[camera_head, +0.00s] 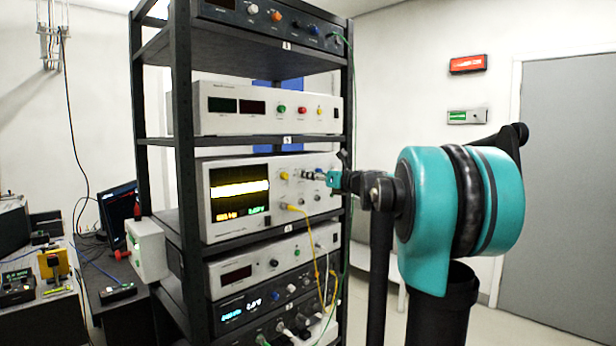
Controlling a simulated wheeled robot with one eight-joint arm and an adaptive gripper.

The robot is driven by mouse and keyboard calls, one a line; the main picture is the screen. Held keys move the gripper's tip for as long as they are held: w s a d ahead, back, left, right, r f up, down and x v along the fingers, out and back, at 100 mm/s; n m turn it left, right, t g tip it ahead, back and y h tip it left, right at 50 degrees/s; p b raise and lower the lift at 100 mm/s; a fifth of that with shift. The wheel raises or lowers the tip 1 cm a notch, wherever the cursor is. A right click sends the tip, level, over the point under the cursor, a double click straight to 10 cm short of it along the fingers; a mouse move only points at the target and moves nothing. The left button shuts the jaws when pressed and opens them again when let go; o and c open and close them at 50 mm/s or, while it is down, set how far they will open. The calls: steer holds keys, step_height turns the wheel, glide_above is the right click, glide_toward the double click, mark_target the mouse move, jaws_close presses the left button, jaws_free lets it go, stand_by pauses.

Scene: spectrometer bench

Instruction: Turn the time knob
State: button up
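A white instrument with a lit screen (240,190) stands on the middle shelf of a black rack. The screen shows a thick yellow band, with orange and green readouts below it. A yellow knob (284,176) and several small controls are on the panel right of the screen. My gripper (313,175) is at the upper right of this panel, close to the controls. It hides part of the panel. I cannot tell which knob is the time knob, whether the gripper touches one, or whether its fingers are open or shut.
Other instruments fill the rack (188,150) above and below. A yellow cable (308,225) hangs from the panel, with more cables lower down. A white box (147,248) is at the rack's left side. A cluttered bench (50,297) stands left, a grey door (560,190) right.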

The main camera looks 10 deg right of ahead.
steer(key=shift+x, duration=0.8)
jaws_close()
